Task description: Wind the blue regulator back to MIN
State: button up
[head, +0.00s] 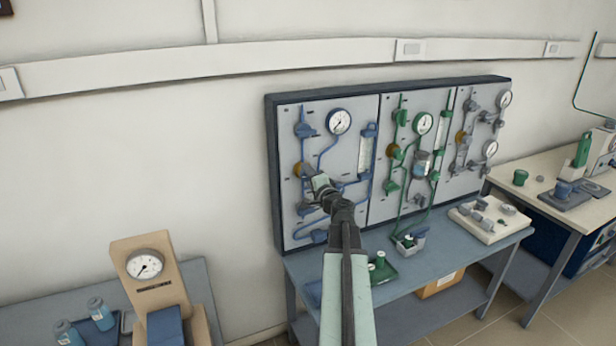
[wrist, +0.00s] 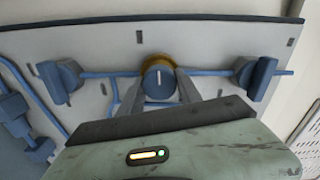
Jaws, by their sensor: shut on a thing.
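The blue regulator is a round blue knob (wrist: 158,84) with a white pointer line and a brass collar, set in the blue pipework of the left panel (head: 350,205). In the wrist view the pointer line stands about upright in the picture. My gripper (wrist: 159,90) has one finger on each side of the knob and is shut on it. In the head view my gripper (head: 312,177) reaches the left panel just beside the brass collar (head: 297,169) and hides most of the knob. I cannot read any MIN mark.
Blue valves flank the regulator on its pipe, one left (wrist: 61,80) and one right (wrist: 258,78) in the wrist view. A gauge (head: 339,121) sits above. Green and grey pipe panels stand to the right. A bench (head: 420,262) with trays runs below.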

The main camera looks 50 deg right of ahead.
jog(key=o, duration=1.4)
jog(key=shift+c, duration=0.2)
jog(key=v, duration=0.7)
jog(key=shift+s+a, duration=0.15)
jog(key=shift+s, duration=0.2)
